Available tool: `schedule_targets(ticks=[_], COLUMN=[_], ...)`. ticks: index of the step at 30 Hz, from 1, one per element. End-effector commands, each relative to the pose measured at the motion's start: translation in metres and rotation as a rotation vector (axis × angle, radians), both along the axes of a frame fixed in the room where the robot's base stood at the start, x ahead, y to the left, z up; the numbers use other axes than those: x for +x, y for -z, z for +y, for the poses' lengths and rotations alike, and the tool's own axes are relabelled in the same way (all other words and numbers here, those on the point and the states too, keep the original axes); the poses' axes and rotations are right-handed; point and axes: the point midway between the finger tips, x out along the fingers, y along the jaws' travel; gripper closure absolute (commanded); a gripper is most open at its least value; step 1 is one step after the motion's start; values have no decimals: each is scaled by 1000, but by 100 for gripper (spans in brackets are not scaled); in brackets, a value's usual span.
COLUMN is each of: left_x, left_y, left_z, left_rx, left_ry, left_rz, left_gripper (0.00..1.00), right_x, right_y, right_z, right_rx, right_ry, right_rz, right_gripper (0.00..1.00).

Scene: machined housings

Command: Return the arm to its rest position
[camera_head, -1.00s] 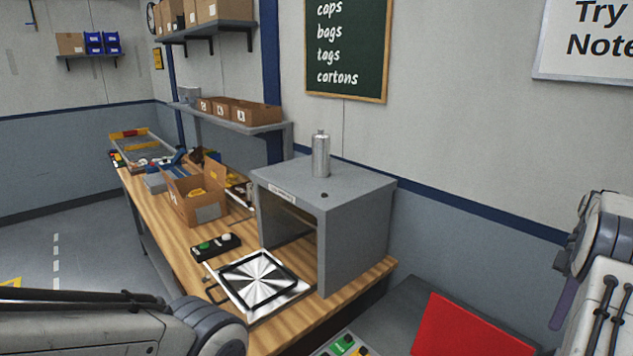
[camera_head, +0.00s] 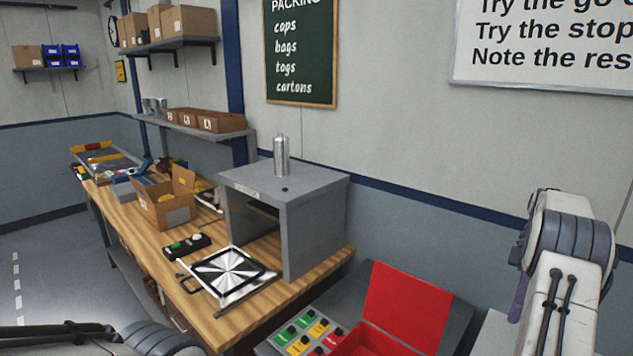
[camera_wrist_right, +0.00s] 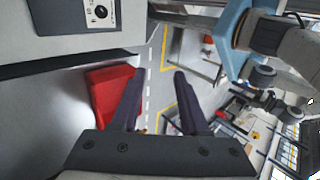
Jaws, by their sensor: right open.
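My right arm stands at the right of the head view, its wrist bent downward. Part of my right gripper (camera_head: 520,298) shows there as a dark purple finger beside the arm. In the right wrist view my right gripper (camera_wrist_right: 158,78) has its two dark fingers apart, with nothing between them. Part of my left arm crosses the lower left corner of the head view; its gripper is out of the picture.
A wooden workbench (camera_head: 140,230) carries a grey box-shaped housing (camera_head: 318,225), a patterned plate (camera_head: 230,270), a button box (camera_head: 187,244) and a cardboard box (camera_head: 165,205). A red open case (camera_head: 405,305) and a coloured button panel (camera_head: 305,330) lie nearer.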

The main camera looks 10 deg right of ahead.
Motion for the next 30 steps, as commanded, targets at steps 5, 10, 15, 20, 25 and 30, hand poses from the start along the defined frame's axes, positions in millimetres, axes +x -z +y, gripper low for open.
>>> schedule_targets(ticks=[5,10,15,20,25,30], left_x=[0,0,0,0,0,0], left_y=[3,6,11,17,28,39], left_z=[0,0,0,0,0,0], left_rx=[0,0,0,0,0,0], left_ry=[0,0,0,0,0,-1], left_rz=[0,0,0,0,0,0], left_gripper=[50,50,50,50,50,50], right_x=[16,33,54,69,64,18], right_y=[-2,-4,-6,-6,-2,14], right_z=[22,48,95,157,256,358], right_rx=[-47,-104,-185,-285,-421,-530], right_ry=[-17,-32,-60,-83,-108,-102], right_rz=[11,18,19,1,-65,-186], right_gripper=[55,55,55,55,55,55])
